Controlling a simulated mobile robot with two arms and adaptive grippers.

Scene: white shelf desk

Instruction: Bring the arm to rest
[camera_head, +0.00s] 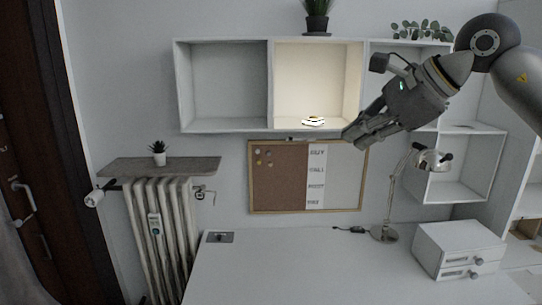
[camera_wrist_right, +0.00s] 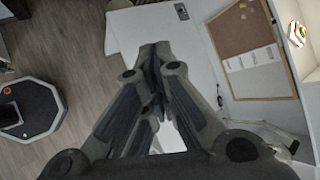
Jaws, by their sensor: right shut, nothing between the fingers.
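My right arm comes in from the upper right of the head view. Its gripper (camera_head: 358,134) is raised in front of the wall shelf, pointing down and left, with its tips near the shelf's lower edge as seen in the picture. In the right wrist view the gripper (camera_wrist_right: 155,55) has its fingers together with nothing between them. It hangs in the air, with the desk and floor beyond it. My left gripper does not show in either view.
A white wall shelf (camera_head: 177,90) has a lit middle compartment holding a small white and orange item (camera_head: 313,121). Below are a pinboard (camera_head: 277,180), a desk lamp (camera_head: 385,233), a drawer box (camera_head: 455,240) and a mostly clear white desk (camera_head: 300,275). A radiator (camera_head: 170,225) stands left.

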